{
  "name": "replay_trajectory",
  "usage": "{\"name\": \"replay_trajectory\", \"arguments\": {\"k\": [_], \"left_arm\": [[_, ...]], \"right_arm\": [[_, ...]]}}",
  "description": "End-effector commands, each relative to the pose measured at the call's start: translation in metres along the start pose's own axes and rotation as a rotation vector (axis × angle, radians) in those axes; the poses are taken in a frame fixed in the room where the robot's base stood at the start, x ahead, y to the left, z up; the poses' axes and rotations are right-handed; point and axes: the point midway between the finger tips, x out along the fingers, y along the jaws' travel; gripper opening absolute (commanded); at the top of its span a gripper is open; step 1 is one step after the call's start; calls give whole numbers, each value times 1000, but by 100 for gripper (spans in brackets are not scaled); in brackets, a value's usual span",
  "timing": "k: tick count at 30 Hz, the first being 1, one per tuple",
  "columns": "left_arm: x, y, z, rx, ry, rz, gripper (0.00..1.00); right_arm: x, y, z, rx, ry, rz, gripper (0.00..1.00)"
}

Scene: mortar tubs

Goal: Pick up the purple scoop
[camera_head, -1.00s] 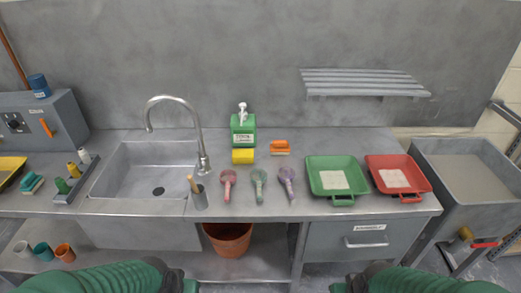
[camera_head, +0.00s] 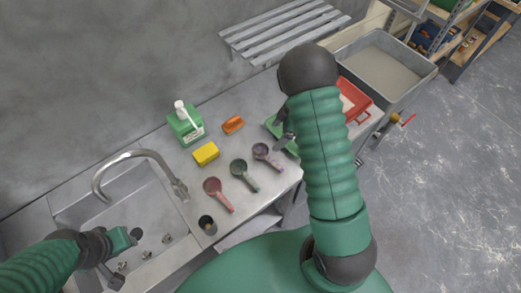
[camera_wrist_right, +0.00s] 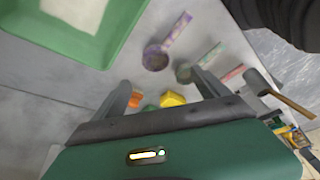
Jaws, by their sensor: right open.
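The purple scoop (camera_head: 262,152) lies on the metal counter, at the right end of a row of three scoops. Its bowl and handle also show in the right wrist view (camera_wrist_right: 157,58), beyond the fingertips and untouched. My right gripper (camera_head: 284,136) is beside the purple scoop, partly hidden behind my own arm. In the wrist view its two fingers (camera_wrist_right: 162,84) are spread apart with nothing between them. My left gripper (camera_head: 124,250) hangs over the sink at lower left; its jaw opening is unclear.
A green scoop (camera_head: 240,168) and a red scoop (camera_head: 213,187) lie left of the purple one. A green tray (camera_wrist_right: 98,52) sits close to my right gripper, with a red tray (camera_head: 357,96) beyond.

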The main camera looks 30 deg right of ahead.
Motion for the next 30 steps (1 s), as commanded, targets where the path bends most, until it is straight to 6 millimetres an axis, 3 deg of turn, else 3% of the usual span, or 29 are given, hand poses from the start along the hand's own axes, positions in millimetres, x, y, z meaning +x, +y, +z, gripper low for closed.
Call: {"name": "replay_trajectory", "arguments": {"k": [3,9,16,22,30], "left_arm": [[0,0,0,0,0,0,36],[-4,0,-1,0,1,0,36],[-11,0,-3,0,1,0,36],[-20,0,-5,0,1,0,36],[-19,0,-5,0,1,0,36]], "right_arm": [[35,0,-1,1,-3,-4,85],[83,2,-5,-1,-5,-1,85],[107,2,-5,0,-4,2,85],[142,9,-2,-1,-2,2,85],[149,10,-2,-2,-3,4,84]]}}
